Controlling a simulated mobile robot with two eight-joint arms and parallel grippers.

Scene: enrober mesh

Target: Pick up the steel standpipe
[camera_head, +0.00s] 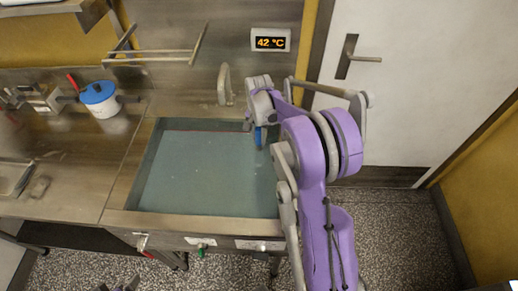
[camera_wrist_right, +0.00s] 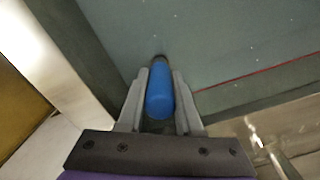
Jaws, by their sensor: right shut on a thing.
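The steel standpipe shows as a blue cylinder (camera_wrist_right: 160,98) with a dark far end between the two grey fingers of my right gripper (camera_wrist_right: 160,95) in the right wrist view. The fingers are shut on it. In the head view its blue part (camera_head: 260,136) hangs below my right gripper at the right rim of the sink basin (camera_head: 128,180). The lower part of the pipe is hidden in both views. Only a small purple and dark tip of what looks like my left arm (camera_head: 124,285) shows at the bottom edge. Its jaws cannot be made out.
The basin holds blue-grey water (camera_head: 205,175). A curved spout (camera_head: 224,86) stands behind it, below a display reading 42 °C (camera_head: 270,40). A blue-lidded white pot (camera_head: 99,98) stands on the left counter. A wire rack (camera_head: 155,55) is on the back wall. A white door (camera_head: 420,90) is at right.

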